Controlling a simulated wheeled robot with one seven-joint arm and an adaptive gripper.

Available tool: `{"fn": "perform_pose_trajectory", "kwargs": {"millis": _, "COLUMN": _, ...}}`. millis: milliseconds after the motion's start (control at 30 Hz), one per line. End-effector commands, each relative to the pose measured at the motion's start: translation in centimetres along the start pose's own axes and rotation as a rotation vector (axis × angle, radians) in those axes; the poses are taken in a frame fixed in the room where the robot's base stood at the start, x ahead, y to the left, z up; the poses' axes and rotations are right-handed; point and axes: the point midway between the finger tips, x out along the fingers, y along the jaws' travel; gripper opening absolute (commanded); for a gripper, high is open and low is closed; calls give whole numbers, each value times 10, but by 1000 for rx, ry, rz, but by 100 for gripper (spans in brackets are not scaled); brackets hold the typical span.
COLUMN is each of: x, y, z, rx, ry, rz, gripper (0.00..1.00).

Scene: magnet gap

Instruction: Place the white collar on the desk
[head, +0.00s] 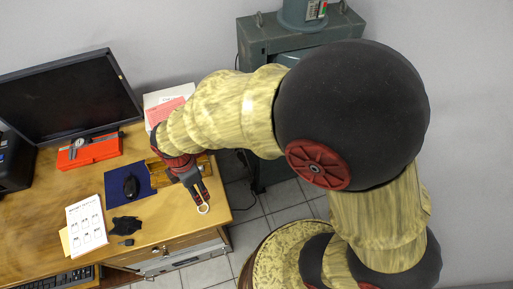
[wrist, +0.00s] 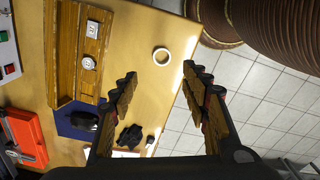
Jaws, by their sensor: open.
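The white collar (wrist: 161,64) is a small pale ring near the right edge of the wooden desk (wrist: 140,30). It appears to lie flat on the bare desk top in the wrist view. In the head view the collar (head: 203,212) shows just below my fingertips, close to the desk's right edge. My gripper (wrist: 161,80) is open and empty, its two dark fingers spread apart. The collar shows beyond the fingertips, between their lines, with a visible gap to both. My gripper (head: 198,196) points down at the desk in the head view.
A dark mouse (head: 131,186) on a blue mat, a black crumpled item (head: 125,224) and a printed sheet (head: 87,224) lie further left. Tiled floor lies past the desk edge.

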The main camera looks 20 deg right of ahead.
Motion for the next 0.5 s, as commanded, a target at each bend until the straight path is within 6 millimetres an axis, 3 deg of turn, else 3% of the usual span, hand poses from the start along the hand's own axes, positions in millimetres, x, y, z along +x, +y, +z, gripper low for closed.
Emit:
{"fn": "perform_pose_trajectory", "kwargs": {"millis": 133, "x": -61, "y": 2, "z": 43, "rx": 305, "ry": 33, "rz": 89, "gripper": 46}}
{"fn": "perform_pose_trajectory", "kwargs": {"millis": 233, "x": -111, "y": -10, "z": 84, "rx": 612, "ry": 73, "rz": 166, "gripper": 46}}
{"fn": "perform_pose_trajectory", "kwargs": {"millis": 400, "x": -179, "y": -53, "z": 144, "rx": 1133, "ry": 164, "rz": 292, "gripper": 46}}
{"fn": "perform_pose_trajectory", "kwargs": {"millis": 500, "x": -204, "y": -82, "z": 168, "rx": 1393, "ry": 225, "rz": 355, "gripper": 46}}
